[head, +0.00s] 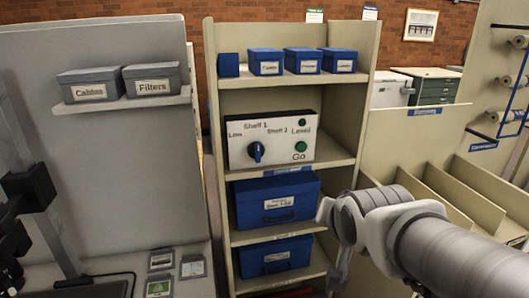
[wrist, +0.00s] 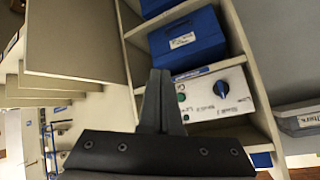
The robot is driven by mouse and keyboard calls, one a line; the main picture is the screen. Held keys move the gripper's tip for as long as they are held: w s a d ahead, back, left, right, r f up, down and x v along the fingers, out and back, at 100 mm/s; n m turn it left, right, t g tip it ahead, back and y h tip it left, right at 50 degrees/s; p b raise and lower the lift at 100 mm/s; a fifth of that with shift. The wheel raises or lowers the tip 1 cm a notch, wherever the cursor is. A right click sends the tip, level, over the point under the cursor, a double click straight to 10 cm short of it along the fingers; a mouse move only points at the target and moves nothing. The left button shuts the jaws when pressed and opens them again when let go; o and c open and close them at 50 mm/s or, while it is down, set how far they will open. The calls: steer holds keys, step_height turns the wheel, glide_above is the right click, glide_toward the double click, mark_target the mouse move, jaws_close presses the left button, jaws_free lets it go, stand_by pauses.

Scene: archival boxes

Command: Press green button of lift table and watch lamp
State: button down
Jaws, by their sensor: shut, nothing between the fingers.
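The white control panel (head: 275,139) sits on a shelf of the beige rack, with a blue knob (head: 256,152) at its left. The green button (head: 300,147) has "Go" printed under it. Above it, under the rack's upper shelf, is a small dark green lamp (head: 302,119) by the word "Level"; it looks unlit. In the wrist view the panel (wrist: 213,96) appears upside down, with the green button (wrist: 181,97) just right of the fingers. My gripper (wrist: 161,73) is shut and empty, apart from the panel. In the head view my arm stands right of the rack, below the panel.
Blue boxes (head: 276,200) fill the shelves below the panel, and small blue boxes (head: 302,61) stand above. The rack's right upright (head: 352,90) stands beside the panel. Beige divided bins (head: 440,190) lie to the right. Grey boxes (head: 152,78) sit on a left ledge.

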mark_target(301, 148)
steer(key=w+d+f+m+t+y+b, duration=0.1)
steer(key=w+d+m+t+y+b, duration=0.1)
steer(key=w+m+t, duration=0.6)
steer(key=w+m, duration=0.3)
steer(key=w, duration=0.2)
steer(key=shift+w+d+m+y, duration=0.25)
steer(key=shift+w+m+y, duration=0.05)
steer(key=shift+w, duration=0.1)
steer(key=shift+w, duration=0.1)
steer(key=w, duration=0.4)
steer(key=w+a, duration=0.1)
steer(key=w, duration=0.8)
steer(key=shift+w+a+r+p, duration=0.25)
steer(key=shift+w+p, duration=0.1)
